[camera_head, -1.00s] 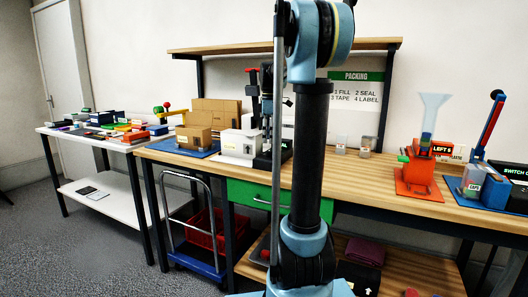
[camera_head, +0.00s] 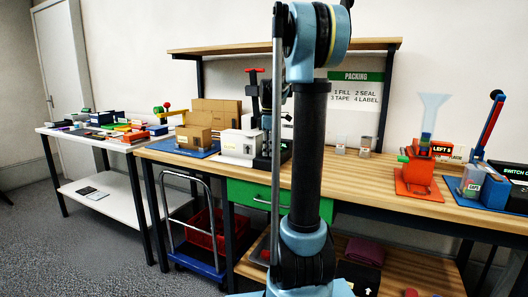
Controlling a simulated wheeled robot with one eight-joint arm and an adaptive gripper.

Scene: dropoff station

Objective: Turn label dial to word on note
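A white box-shaped device (camera_head: 238,146) stands on the wooden bench, left of my arm, with small marks on its front too small to read. I cannot make out the label dial or the word on a note. A dark upright press-like stand with a red handle (camera_head: 254,70) rises behind the device. My arm's column crosses the middle of the view. Dark parts of my arm's end (camera_head: 266,112) show beside the column, near the stand, but the fingers cannot be told apart from it.
Cardboard boxes (camera_head: 193,137) sit on a blue mat left of the device. An orange funnel machine (camera_head: 417,172) and a blue lever device (camera_head: 487,185) stand on the right. A packing sign (camera_head: 356,90) hangs behind. The bench right of my column has clear room.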

